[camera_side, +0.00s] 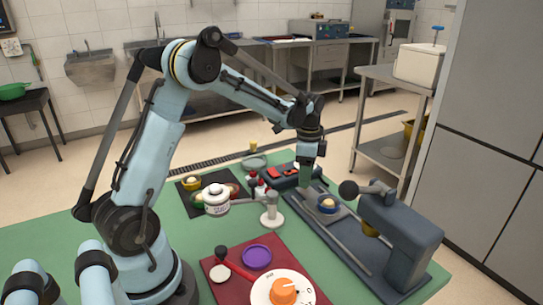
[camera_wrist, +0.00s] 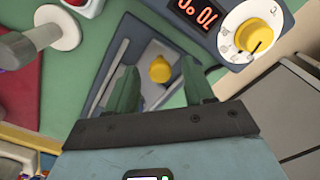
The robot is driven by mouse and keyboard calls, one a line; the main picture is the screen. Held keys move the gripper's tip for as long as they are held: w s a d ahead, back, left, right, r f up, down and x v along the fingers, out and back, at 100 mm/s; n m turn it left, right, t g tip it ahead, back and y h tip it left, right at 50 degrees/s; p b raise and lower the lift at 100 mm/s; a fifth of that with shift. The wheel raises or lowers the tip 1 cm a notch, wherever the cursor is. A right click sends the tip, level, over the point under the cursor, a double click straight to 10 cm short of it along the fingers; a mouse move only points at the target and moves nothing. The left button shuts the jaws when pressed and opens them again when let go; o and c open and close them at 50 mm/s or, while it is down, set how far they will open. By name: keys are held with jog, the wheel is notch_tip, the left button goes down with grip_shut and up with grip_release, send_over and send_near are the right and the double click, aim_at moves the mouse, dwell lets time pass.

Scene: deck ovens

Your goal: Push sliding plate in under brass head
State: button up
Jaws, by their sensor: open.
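The press (camera_side: 405,240) stands at the right of the green table in the side view, with its brass head (camera_side: 370,229) under its arm. The sliding plate (camera_side: 339,214) lies on the grey rail base toward the far end, clear of the head. A blue cup (camera_side: 328,207) with a pale ball sits on it. My gripper (camera_side: 305,180) is just beyond the plate, pointing down, open and empty. In the wrist view my open green fingers (camera_wrist: 162,88) flank a grey plate (camera_wrist: 153,48) with a yellow knob (camera_wrist: 160,69). Contact cannot be told.
A device with red digits (camera_wrist: 195,12) and a yellow dial (camera_wrist: 256,36) is close by in the wrist view. A white-topped stand (camera_side: 270,212) is left of the rail base. A red mat (camera_side: 235,262) with an orange-knobbed dial (camera_side: 284,291) lies in front.

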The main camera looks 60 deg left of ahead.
jog(key=shift+f, duration=0.1)
grip_shut()
jog(key=d, duration=1.4)
jog(key=shift+d, duration=0.35)
grip_release()
jog(key=shift+a, duration=0.1)
notch_tip(320, 180, up, 12)
dwell(0.4)
